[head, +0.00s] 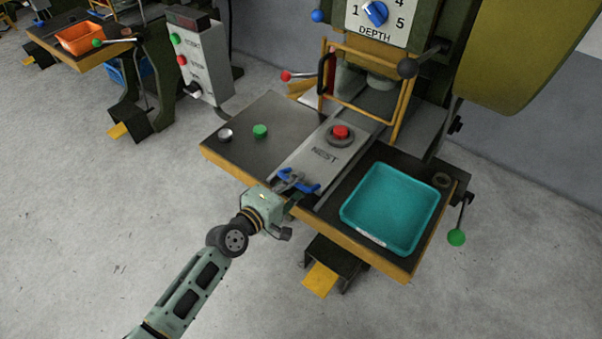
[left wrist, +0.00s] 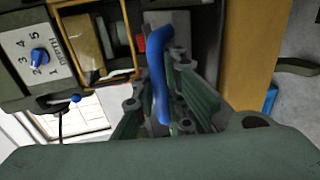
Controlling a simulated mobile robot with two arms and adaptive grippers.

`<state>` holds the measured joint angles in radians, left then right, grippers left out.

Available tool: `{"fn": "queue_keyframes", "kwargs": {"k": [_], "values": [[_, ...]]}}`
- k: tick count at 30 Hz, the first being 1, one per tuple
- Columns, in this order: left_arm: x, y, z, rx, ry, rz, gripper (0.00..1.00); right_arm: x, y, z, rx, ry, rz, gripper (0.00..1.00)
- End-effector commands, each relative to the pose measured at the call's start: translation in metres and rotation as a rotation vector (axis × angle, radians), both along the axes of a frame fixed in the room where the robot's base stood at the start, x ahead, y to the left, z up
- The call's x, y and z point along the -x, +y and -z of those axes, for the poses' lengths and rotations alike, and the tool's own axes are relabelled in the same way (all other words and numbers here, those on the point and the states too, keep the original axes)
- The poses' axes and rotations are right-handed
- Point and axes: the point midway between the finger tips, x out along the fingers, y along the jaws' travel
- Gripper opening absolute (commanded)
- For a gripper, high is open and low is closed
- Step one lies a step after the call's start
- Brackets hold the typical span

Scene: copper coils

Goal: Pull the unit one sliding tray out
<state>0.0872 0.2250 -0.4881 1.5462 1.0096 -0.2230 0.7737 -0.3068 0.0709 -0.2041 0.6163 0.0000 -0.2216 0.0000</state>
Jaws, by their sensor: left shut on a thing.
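The sliding tray (head: 308,170) is a grey plate marked NEST on the machine's table, with a red round piece (head: 341,132) on a dark base toward its back. A blue handle (head: 313,186) is at the tray's front end. My left gripper (head: 290,184) is at the front edge of the table, shut on the blue handle. In the left wrist view the blue handle (left wrist: 159,75) runs between the fingers of my left gripper (left wrist: 172,100). The fingers hide part of the handle. My right gripper is not in view.
A teal bin (head: 388,252) stands on the table right of the tray. A yellow guard frame (head: 362,90) stands over the tray's back. Green (head: 260,131) and silver (head: 225,135) buttons are on the left. A yellow pedal (head: 320,280) is below. Floor in front is clear.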

Motion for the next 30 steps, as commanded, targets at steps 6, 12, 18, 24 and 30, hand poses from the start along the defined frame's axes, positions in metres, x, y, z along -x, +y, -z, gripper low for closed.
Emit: {"fn": "queue_keyframes", "kwargs": {"k": [6,12,18,24,30], "values": [[0.028,0.012,0.003,0.005,0.011,0.01,0.0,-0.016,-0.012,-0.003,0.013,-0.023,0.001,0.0],[0.037,0.019,0.003,0.006,0.012,0.011,0.0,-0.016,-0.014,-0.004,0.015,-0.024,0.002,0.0],[0.039,0.02,0.003,0.007,0.011,0.011,0.0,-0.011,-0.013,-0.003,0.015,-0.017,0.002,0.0],[0.038,0.019,0.003,0.006,0.012,0.01,0.0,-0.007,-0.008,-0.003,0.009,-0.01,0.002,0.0],[0.038,0.019,0.003,0.005,0.011,0.011,0.28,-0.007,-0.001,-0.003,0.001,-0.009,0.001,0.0]]}}
